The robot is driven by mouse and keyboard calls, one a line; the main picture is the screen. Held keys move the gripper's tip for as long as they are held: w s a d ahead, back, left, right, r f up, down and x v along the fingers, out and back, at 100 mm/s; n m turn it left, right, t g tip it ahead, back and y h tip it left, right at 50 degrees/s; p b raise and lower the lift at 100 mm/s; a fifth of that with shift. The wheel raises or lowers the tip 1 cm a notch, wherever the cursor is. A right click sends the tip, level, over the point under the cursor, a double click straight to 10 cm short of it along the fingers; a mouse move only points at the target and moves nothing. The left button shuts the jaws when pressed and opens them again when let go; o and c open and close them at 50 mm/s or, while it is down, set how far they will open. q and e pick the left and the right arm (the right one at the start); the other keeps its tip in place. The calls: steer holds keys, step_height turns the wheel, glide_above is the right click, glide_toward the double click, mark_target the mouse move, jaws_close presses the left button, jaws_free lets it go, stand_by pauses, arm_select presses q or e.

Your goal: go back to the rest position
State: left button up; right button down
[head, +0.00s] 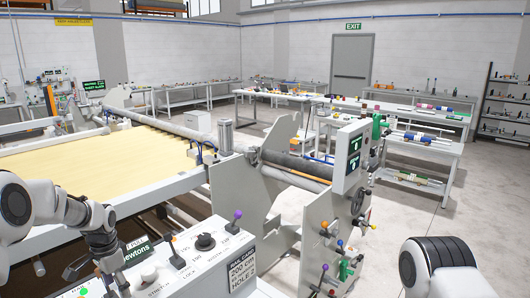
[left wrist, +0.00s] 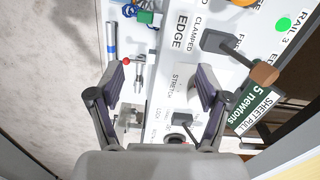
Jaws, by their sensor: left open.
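My left gripper (left wrist: 162,80) is open, with its two dark finger pads spread apart and nothing held between them in the left wrist view. It is over the white control panel (left wrist: 172,55), whose labels include CLAMPED, EDGE and STRETCH. In the head view my left arm comes in from the left, and the gripper is low at the left end of the control panel (head: 215,268). The rest position itself is not marked in either view. My right arm shows at the lower right of the head view; its gripper is out of the picture.
The panel carries a black knob (head: 205,241), a purple-ball lever (head: 238,214) and a sheet-pull display (left wrist: 252,122) reading 5 newtons. Yellow fabric (head: 95,160) is stretched on the gantry behind. A grey end plate (head: 240,195) stands right of it. Open floor (head: 450,215) lies at the right.

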arm_select(q)
steer(key=s+d+f+g+b, duration=0.2)
steer(key=s+d+f, duration=0.1)
steer(key=f, duration=0.8)
steer(key=s+d+f+g+b, duration=0.1)
steer(key=s+d+f, duration=0.2)
steer(key=s+f, duration=0.35)
steer(key=s+d+f+g+b, duration=0.1)
steer(key=s+d+f, duration=0.2)
steer(key=s+f, duration=0.4)
steer(key=s+d+f+n+t, duration=0.1)
steer(key=s+n, duration=0.1)
steer(key=s, duration=0.4)
steer(key=s+d+f+n+t+b, duration=0.1)
steer(key=s+d+n, duration=0.1)
steer(key=s, duration=0.4)
steer(key=s+d+f+n+t+b, duration=0.1)
steer(key=s+n+t, duration=0.1)
steer(key=s, duration=0.4)
steer(key=shift+s+d+f+n, duration=0.25)
steer(key=shift+s+d+n, duration=0.15)
steer(key=shift+n, duration=0.1)
arm_select(e)
step_height(320, 180, down, 7)
steer(key=w, duration=0.1)
steer(key=shift+w, duration=0.4)
steer(key=shift+s+r, duration=0.1)
